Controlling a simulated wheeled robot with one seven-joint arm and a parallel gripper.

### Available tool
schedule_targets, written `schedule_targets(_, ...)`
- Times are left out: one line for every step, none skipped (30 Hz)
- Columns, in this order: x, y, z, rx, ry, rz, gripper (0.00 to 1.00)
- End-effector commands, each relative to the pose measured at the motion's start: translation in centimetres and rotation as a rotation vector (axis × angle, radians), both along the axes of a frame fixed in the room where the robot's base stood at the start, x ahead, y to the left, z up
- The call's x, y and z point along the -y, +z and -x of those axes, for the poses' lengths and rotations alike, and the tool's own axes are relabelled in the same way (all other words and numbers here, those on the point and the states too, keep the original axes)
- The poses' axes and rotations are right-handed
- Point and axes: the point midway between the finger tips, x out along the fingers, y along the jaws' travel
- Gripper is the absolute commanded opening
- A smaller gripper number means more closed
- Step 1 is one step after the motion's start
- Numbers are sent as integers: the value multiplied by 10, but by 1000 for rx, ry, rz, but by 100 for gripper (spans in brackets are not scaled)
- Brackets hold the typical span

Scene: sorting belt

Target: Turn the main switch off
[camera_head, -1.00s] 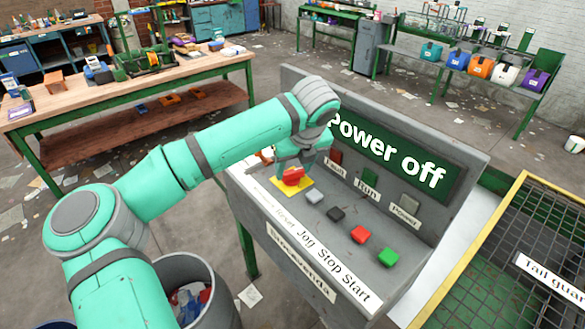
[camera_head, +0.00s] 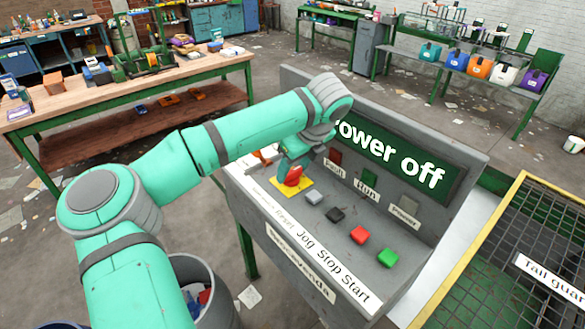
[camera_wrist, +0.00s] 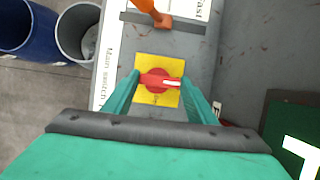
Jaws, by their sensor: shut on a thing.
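The main switch is a red rotary knob (camera_head: 293,176) on a yellow plate (camera_head: 278,184), at the left end of the grey console's sloped top. In the wrist view the knob (camera_wrist: 157,81) lies crosswise on the yellow plate (camera_wrist: 160,62), with a white mark at its right end. My gripper (camera_wrist: 160,79) is shut on the knob, one finger at each end of it. In the head view my gripper (camera_head: 292,170) comes down from above and partly hides the knob. The console's green display (camera_head: 400,160) reads "Power off", its first letter partly covered by my arm.
Grey, black, red (camera_head: 360,235) and green (camera_head: 387,257) buttons line the console right of the switch. An orange part (camera_wrist: 150,10) stands close beside the plate. Bins (camera_wrist: 78,35) stand below the console, and a mesh guard (camera_head: 520,250) is at right.

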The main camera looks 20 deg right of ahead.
Motion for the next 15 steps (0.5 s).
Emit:
schedule_targets(-1,0,-1,2,3,0,29)
schedule_targets(-1,0,-1,2,3,0,29)
schedule_targets(-1,0,-1,2,3,0,29)
schedule_targets(-1,0,-1,2,3,0,59)
schedule_targets(-1,0,-1,2,3,0,66)
schedule_targets(-1,0,-1,2,3,0,70)
schedule_targets(-1,0,-1,1,3,0,70)
schedule_targets(-2,0,-1,1,3,0,70)
schedule_targets(-2,0,-1,1,3,0,70)
schedule_targets(-2,0,-1,1,4,0,70)
schedule_targets(-3,0,-1,1,4,-1,70)
schedule_targets(-3,0,-1,1,4,-1,70)
schedule_targets(-3,0,-1,1,5,0,70)
schedule_targets(-3,0,-1,1,5,0,70)
schedule_targets(-3,1,-1,1,5,0,70)
